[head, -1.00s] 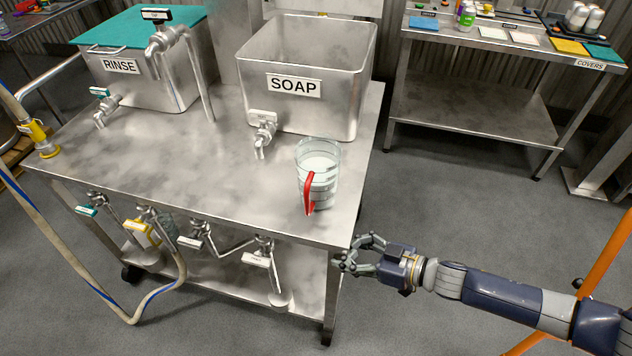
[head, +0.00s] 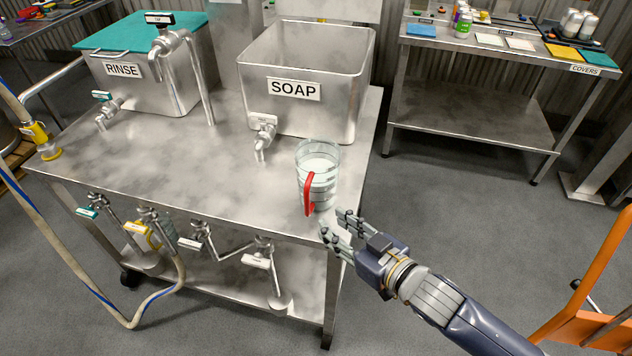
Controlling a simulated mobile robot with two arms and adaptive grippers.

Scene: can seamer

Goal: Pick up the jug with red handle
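The clear jug with the red handle (head: 322,170) stands upright on the steel table, near its front right corner, below the SOAP tank. Its red handle (head: 309,194) faces the front. White stuff shows inside the jug. My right gripper (head: 336,228) is open and empty at the table's front right edge. Its fingers point toward the jug, a little in front of and below the handle, and appear apart from it. My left gripper is not in view.
The SOAP tank (head: 335,110) with its tap (head: 263,137) stands behind the jug. The RINSE tank (head: 150,85) is at left on the steel table (head: 170,165). Valves and a hose hang at the front. An orange frame (head: 590,290) stands at lower right.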

